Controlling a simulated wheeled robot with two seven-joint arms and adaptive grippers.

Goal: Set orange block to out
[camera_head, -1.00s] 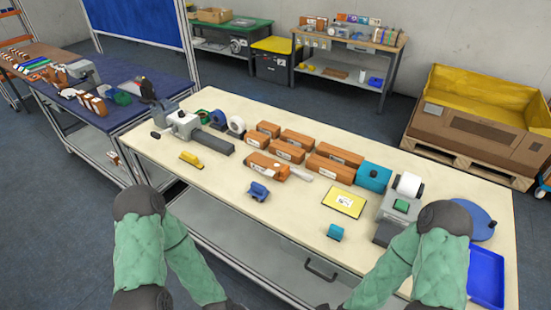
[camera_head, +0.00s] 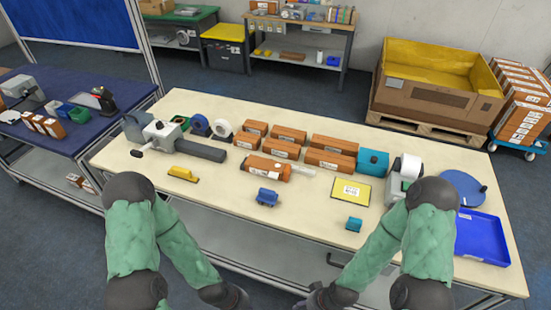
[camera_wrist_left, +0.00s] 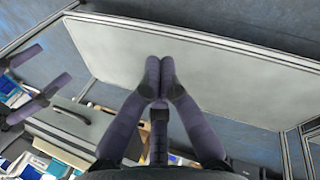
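I cannot tell which is the task's orange block. A blue tray (camera_head: 482,238) lies at the right end; no "out" label is readable. My left gripper (camera_wrist_left: 159,82) is shut and empty in the left wrist view, below a pale panel.
The front strip between is mostly clear.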

